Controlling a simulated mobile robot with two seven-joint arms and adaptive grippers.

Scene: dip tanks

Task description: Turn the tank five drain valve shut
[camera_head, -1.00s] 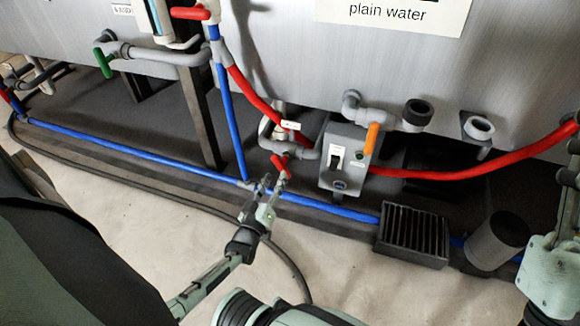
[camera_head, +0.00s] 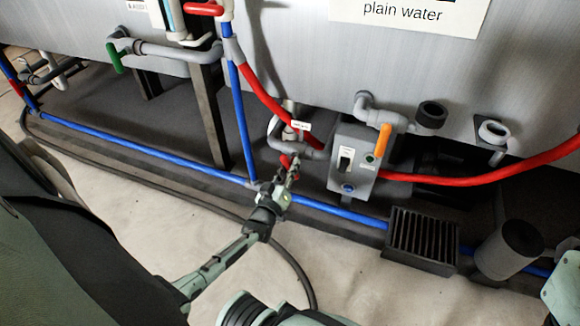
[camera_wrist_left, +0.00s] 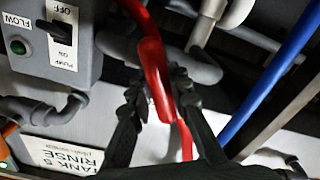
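The drain valve has a red lever handle (camera_head: 286,160) on grey pipework (camera_head: 277,132) with a small white tag, below the tank wall. My left gripper (camera_head: 288,178) is at this handle. In the left wrist view the red handle (camera_wrist_left: 155,72) lies between the two dark fingers of my left gripper (camera_wrist_left: 158,95), one on each side. The fingers look open around it; contact cannot be made out. A tank 5 rinse label (camera_wrist_left: 62,150) shows upside down there. My right gripper is out of view; only part of my right arm shows at the right edge.
A grey switch box (camera_head: 352,160) and an orange valve handle (camera_head: 383,140) are right of the valve. A blue pipe (camera_head: 140,153) runs low along the tanks. A black slatted box (camera_head: 422,238) and grey cylinder (camera_head: 508,248) stand farther right. A red hose (camera_head: 480,175) crosses behind.

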